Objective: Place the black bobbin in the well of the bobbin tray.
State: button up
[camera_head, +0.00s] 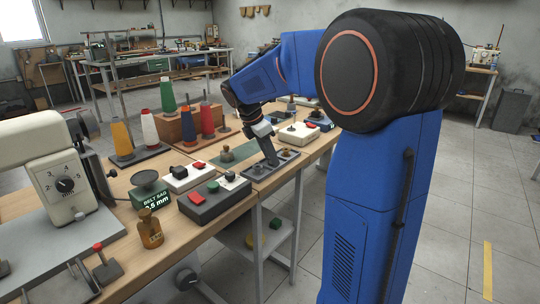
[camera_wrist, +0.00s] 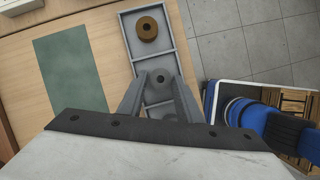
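My gripper (camera_head: 270,160) points down over the grey bobbin tray (camera_head: 258,171) at the table's right edge. In the wrist view, my two fingers (camera_wrist: 161,78) stand on either side of a dark grey round bobbin with a centre hole, the black bobbin (camera_wrist: 160,76); they appear to touch its sides. The tray (camera_wrist: 179,24) lies under it, long and divided into compartments. A brown bobbin (camera_wrist: 147,28) sits in the far compartment and shows in the head view too (camera_head: 286,153). The fingers hide part of the tray. I cannot tell if the black bobbin touches the tray floor.
A green mat (camera_wrist: 70,72) lies left of the tray. A grey box with red and green buttons (camera_head: 214,199) and a white switch box (camera_head: 188,178) stand nearer on the table. Another white box (camera_head: 298,133) is behind the tray. Thread cones (camera_head: 187,126) stand at the back left.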

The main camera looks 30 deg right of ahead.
jog(key=shift+r, duration=0.1)
jog(key=v, duration=1.2)
jog(key=s+a+f+m+t+y, duration=0.1)
jog(key=s+a+f+m, duration=0.2)
jog(key=s, duration=0.7)
jog(key=s+a+f+m+t+y, duration=0.2)
jog(key=s+a+f+m, duration=0.1)
jog(key=s+f+m, duration=0.5)
jog(key=s+a+f+m+t+y, duration=0.1)
jog(key=s+a+f+m, duration=0.3)
jog(key=s, duration=0.8)
notch_tip(320, 180, down, 2)
jog(key=shift+s+f+m+t, duration=0.25)
jog(key=shift+m+t, duration=0.25)
jog(key=shift+m, duration=0.7)
